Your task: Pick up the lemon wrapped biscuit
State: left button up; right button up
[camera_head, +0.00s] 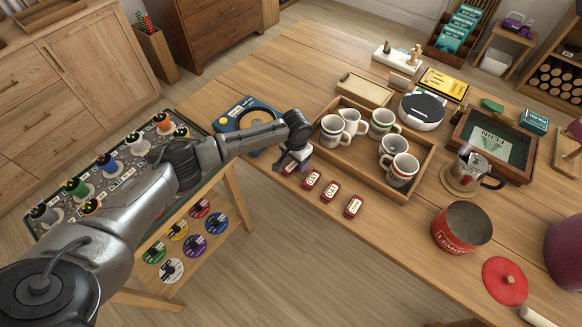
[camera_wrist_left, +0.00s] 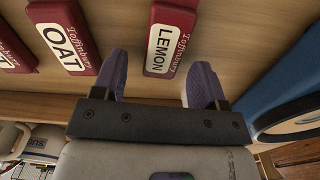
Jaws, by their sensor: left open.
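The lemon wrapped biscuit is a red packet with a white LEMON label (camera_wrist_left: 172,36), lying near the table edge. In the head view it is mostly hidden by my left gripper (camera_head: 292,162). In the left wrist view the open fingers of my left gripper (camera_wrist_left: 159,66) point towards the packet, one on each side, with gaps between. It is not held, and I cannot tell how high the fingers are above the table. A red packet labelled OAT (camera_wrist_left: 66,42) lies beside it. My right gripper is not in view.
More red packets (camera_head: 331,191) lie in a row along the table edge. A wooden tray (camera_head: 425,165) of mugs stands behind them. A blue device (camera_head: 245,112) is left of the gripper. A red tin (camera_head: 461,228) stands at right.

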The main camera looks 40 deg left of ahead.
pick_arm(q)
jog(key=shift+f, duration=0.35)
jog(key=c, duration=1)
jog(key=shift+r, duration=0.1)
